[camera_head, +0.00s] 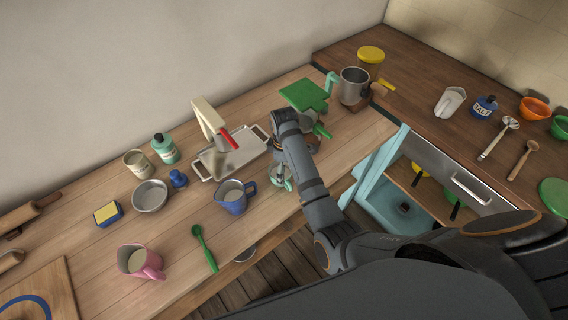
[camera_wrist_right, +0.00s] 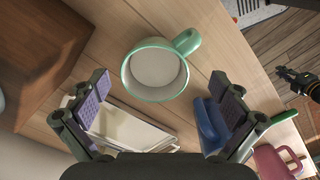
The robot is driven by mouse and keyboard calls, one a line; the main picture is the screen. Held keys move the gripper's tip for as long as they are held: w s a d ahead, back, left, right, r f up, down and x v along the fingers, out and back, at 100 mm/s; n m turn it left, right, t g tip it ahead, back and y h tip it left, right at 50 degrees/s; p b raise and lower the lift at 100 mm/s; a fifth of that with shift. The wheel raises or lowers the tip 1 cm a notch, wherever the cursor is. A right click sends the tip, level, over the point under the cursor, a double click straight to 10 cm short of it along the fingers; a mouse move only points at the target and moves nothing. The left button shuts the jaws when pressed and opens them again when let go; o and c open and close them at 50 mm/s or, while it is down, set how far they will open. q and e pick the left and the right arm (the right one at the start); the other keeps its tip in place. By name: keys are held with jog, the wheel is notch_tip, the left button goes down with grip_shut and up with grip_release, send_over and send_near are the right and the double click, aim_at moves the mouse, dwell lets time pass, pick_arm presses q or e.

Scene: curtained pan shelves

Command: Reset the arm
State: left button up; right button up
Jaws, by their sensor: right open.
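My right arm reaches over the light wooden counter, and its gripper (camera_head: 284,158) is mostly hidden by the arm in the head view. In the right wrist view the right gripper (camera_wrist_right: 165,100) is open, its two purple-padded fingers apart with nothing held. A white mug with a teal rim (camera_wrist_right: 155,72) stands beyond the fingertips, apart from them. The same mug shows partly beside the arm in the head view (camera_head: 282,183). A dark gripper-like part with an orange band, likely my left gripper (camera_wrist_right: 298,84), shows small over the floor; its opening is unclear.
Near the right gripper are a blue jug (camera_head: 233,199), a metal tray (camera_head: 254,139) and a green board (camera_head: 303,94). A pink jug (camera_head: 137,261) and green spoon (camera_head: 204,247) lie nearer the front. Pans sit in the open shelf at right.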

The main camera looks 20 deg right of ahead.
pick_arm(q)
jog(key=shift+s+f+b, duration=0.3)
jog(key=shift+s+f, duration=0.25)
jog(key=shift+f, duration=0.35)
pick_arm(e)
notch_tip(320, 180, up, 6)
jog(key=shift+f, duration=0.15)
